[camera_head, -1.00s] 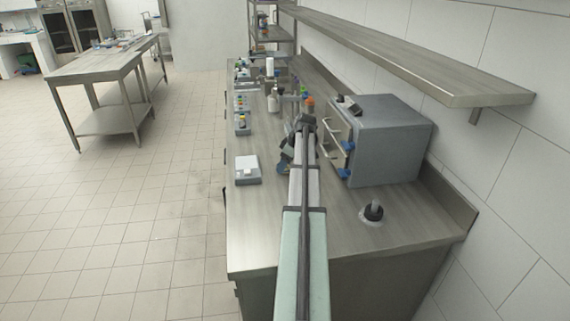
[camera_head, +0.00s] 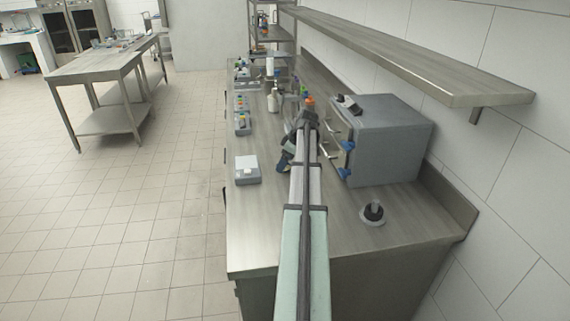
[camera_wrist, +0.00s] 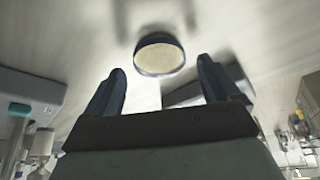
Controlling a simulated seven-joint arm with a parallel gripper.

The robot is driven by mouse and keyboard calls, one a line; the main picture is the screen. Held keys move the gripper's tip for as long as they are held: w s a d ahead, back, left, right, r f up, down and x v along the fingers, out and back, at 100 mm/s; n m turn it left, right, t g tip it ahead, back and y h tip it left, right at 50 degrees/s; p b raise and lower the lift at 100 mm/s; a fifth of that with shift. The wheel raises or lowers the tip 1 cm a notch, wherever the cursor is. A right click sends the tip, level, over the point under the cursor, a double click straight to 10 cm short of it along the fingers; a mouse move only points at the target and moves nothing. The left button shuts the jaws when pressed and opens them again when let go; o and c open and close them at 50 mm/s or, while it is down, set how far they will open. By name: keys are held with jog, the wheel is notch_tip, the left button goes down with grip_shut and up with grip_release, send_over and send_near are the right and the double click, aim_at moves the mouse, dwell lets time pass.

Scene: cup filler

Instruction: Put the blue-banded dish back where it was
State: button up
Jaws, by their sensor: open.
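The blue-banded dish (camera_wrist: 160,54) shows in the wrist view as a round, shallow piece with a dark blue rim and a pale beige face. It lies just beyond my fingertips, between their lines, and no finger touches it in the picture. My gripper (camera_wrist: 161,66) has its two dark blue fingers spread wide with nothing held between them. In the head view my gripper (camera_head: 285,160) is low over the bench, left of the grey cabinet, partly hidden by my arm. I cannot make out the dish there.
A grey cabinet (camera_head: 395,140) with blue-marked handles stands close on the right. A scale-like device (camera_head: 247,171) is on the left. Racks of coloured items (camera_head: 242,122) and a white bottle (camera_head: 273,101) stand farther back. A black-topped piece (camera_head: 372,213) sits front right. The front-left bench is clear.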

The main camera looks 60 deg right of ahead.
jog(key=v, duration=1)
jog(key=shift+r, duration=0.35)
